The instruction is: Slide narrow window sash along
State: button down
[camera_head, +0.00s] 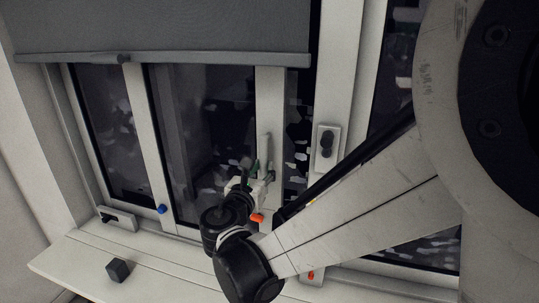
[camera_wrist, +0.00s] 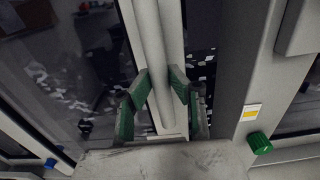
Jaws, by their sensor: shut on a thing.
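The narrow window sash shows its pale stile (camera_head: 269,105) right of a dark glass pane in the head view. An upright pale bar handle (camera_head: 265,148) stands on this stile; it also runs down the middle of the wrist view (camera_wrist: 153,45). My gripper (camera_head: 262,178) is at the lower part of the handle. In the wrist view its green-padded fingers (camera_wrist: 160,88) sit on both sides of the handle, shut on it. The exact contact faces are partly hidden. A dark gap shows to the right of the stile.
A grey roller blind (camera_head: 170,28) covers the window top. A dark cube (camera_head: 118,270) sits on the pale sill (camera_head: 75,262). A blue knob (camera_head: 162,209) is on the left frame. A box with a black lever (camera_head: 326,148) is on the right post. A green knob (camera_wrist: 258,142) is at lower right.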

jog(key=w+a+b, duration=0.1)
jog(key=w+a, duration=0.2)
jog(key=a, duration=0.8)
jog(key=shift+w+a, duration=0.3)
jog(key=shift+a, duration=0.1)
dwell(0.7)
jog(key=shift+a, duration=0.1)
jog(key=w+a+b, duration=0.1)
jog(key=w+a, duration=0.2)
jog(key=a, duration=0.9)
jog(key=shift+w+a, duration=0.15)
jog(key=shift+w, duration=0.25)
jog(key=c, duration=1.5)
grip_release()
jog(key=shift+c, duration=0.2)
jog(key=shift+s, duration=0.15)
